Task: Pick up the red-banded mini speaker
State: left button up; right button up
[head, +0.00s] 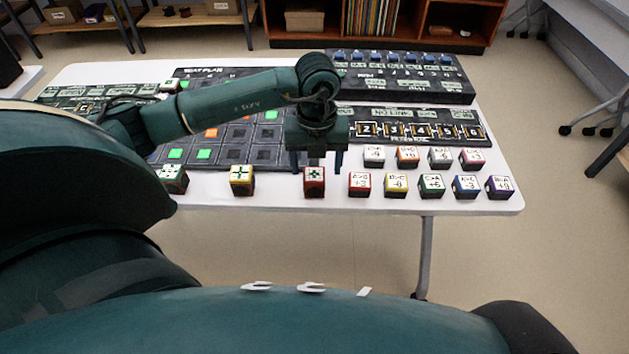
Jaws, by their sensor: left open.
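Small cubes with coloured bands stand in a row near the table's front edge; the mini speaker seems to be one of these. A red-banded cube (314,183) with a cross mark on top stands in the middle of the row. A second red-banded cube (359,184) with printed text on top stands just right of it. My left gripper (316,163) points down, open, just above or behind the cross-marked red cube. Its fingers are spread wider than that cube, with nothing seen between them. I cannot tell the exact height gap. My right gripper is not in view.
A yellow cube (241,180) stands left of the red ones; a yellow-banded cube (396,185) and several others stand to the right. A dark board with coloured squares (238,133) and a numbered panel (418,126) lie behind. The white table (270,198) has a bare front strip.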

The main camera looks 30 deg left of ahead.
aim_at(314, 173)
pick_arm(q)
jog(key=f, duration=0.5)
jog(key=shift+a+f, duration=0.25)
jog(key=shift+f, duration=0.05)
jog(key=shift+c, duration=0.2)
jog(key=c, duration=1.1)
